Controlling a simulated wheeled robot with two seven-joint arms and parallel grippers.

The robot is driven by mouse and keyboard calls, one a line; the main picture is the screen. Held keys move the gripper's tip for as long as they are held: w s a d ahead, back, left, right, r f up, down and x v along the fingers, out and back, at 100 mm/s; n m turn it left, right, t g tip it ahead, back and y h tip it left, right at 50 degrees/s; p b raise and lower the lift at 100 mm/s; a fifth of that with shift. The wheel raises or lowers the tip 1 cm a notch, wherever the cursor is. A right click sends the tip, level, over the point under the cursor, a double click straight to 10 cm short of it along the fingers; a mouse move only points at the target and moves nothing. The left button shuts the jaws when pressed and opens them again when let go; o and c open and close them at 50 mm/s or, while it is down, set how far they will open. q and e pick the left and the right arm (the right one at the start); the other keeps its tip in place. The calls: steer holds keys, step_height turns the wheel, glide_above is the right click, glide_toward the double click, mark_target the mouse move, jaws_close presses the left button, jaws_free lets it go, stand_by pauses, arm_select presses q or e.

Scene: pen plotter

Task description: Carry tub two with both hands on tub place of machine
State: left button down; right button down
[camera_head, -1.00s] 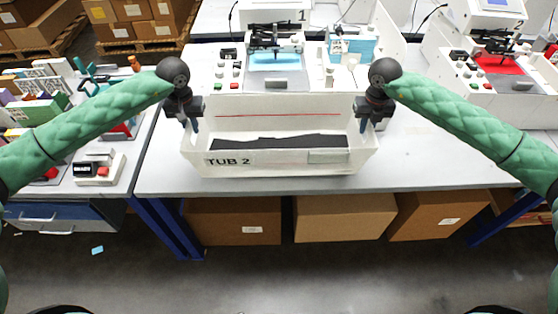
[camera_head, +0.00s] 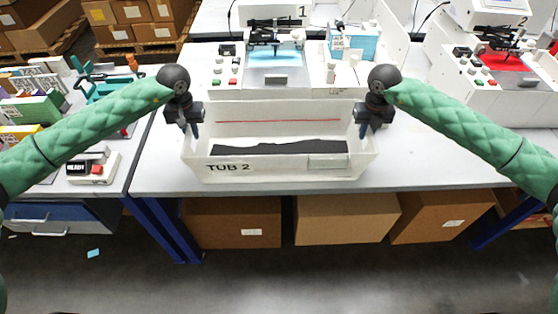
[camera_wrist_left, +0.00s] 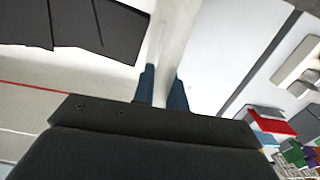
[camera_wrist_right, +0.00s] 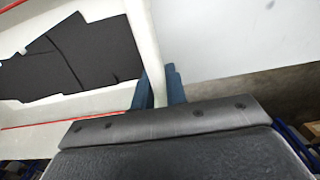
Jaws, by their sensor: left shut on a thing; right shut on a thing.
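Tub two (camera_head: 280,172) is a white open box marked "TUB 2", with dark flat pieces inside. It is in front of machine one (camera_head: 312,95), over the front of the table, roughly level. My left gripper (camera_head: 195,130) is shut on its left end wall, and the fingers straddle that wall in the left wrist view (camera_wrist_left: 161,85). My right gripper (camera_head: 363,130) is shut on its right end wall, as the right wrist view shows (camera_wrist_right: 160,88). I cannot tell whether the tub's underside touches the table. The tub hides the lower front of machine one and any tub place there.
Machine two (camera_head: 505,90), with a red sheet, stands at the right. The left table (camera_head: 118,178) carries books, a device marked "READY" (camera_head: 93,168) and other items. The white tabletop (camera_head: 425,165) is clear right of the tub. Cardboard boxes (camera_head: 345,218) sit below.

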arm_select(q)
steer(key=c, duration=1.4)
jaws_free()
steer(key=shift+f, duration=0.1)
arm_select(e)
steer(key=c, duration=1.4)
jaws_free()
arm_select(q)
step_height(320, 180, up, 12)
steer(key=shift+f, duration=0.1)
arm_select(e)
steer(key=shift+r, duration=0.45)
step_height(320, 180, up, 11)
steer(key=shift+f, duration=0.1)
